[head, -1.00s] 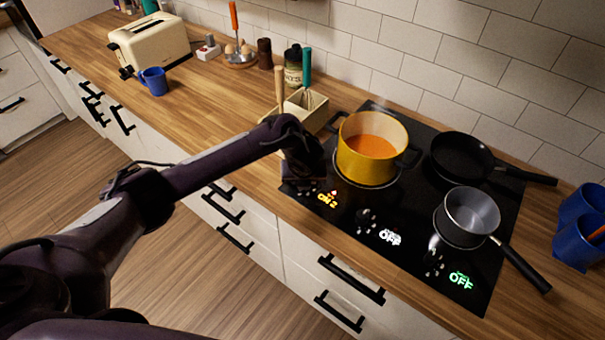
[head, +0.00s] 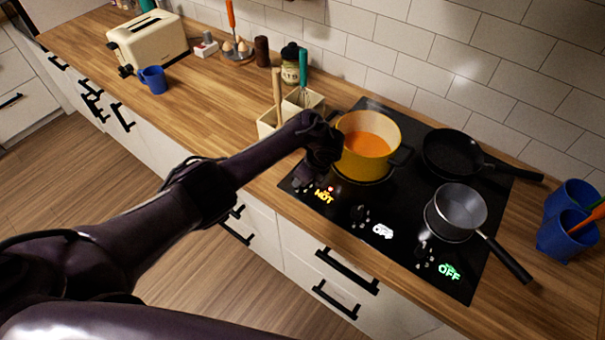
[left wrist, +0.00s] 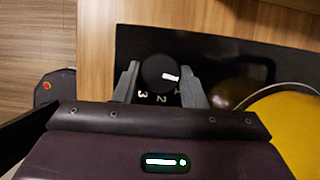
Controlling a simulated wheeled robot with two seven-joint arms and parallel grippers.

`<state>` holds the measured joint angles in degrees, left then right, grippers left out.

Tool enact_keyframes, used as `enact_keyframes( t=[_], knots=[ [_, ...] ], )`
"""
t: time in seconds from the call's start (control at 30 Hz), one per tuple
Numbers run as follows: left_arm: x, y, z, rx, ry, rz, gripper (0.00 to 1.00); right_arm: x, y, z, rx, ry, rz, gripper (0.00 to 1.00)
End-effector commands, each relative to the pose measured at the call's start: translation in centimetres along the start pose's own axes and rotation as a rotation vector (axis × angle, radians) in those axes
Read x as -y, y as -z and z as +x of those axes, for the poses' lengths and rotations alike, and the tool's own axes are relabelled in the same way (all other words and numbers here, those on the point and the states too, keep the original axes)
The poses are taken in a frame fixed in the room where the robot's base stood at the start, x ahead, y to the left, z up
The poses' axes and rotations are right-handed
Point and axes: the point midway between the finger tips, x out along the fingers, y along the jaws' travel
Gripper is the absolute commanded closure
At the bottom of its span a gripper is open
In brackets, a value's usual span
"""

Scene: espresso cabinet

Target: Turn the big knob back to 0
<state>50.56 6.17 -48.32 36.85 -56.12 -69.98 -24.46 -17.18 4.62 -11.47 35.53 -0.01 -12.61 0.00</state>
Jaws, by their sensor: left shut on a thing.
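The big black knob (left wrist: 158,70) sits on the black hob (left wrist: 225,55) in the left wrist view. Its white pointer mark faces right, and the digits 3, 2 and part of another show below it. My left gripper (left wrist: 160,82) is shut on the knob, one finger on each side. In the head view my left gripper (head: 308,168) is at the hob's front left, beside the yellow pot (head: 350,172), and hides the knob. A yellow display (head: 324,195) near it reads HOT. My right gripper is in neither view.
The yellow pot holds orange liquid and stands close to my gripper. A black pan (head: 450,152) and grey saucepan (head: 452,222) stand further right. Other displays read OFF.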

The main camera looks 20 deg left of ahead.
Motion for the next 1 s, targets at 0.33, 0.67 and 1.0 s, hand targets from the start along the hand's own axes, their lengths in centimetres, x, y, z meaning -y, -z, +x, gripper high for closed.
enact_keyframes(
  t=[0.33,0.67,1.0],
  knots=[
    [0.28,-0.11,-0.14,0.001,-0.058,-0.147,0.85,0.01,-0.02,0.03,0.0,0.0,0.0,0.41],
    [0.31,-0.21,-0.14,0.002,-0.07,-0.18,0.85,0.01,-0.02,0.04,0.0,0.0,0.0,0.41],
    [0.32,-0.22,-0.15,0.003,-0.07,-0.179,0.53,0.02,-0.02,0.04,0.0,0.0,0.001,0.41]
  ],
)
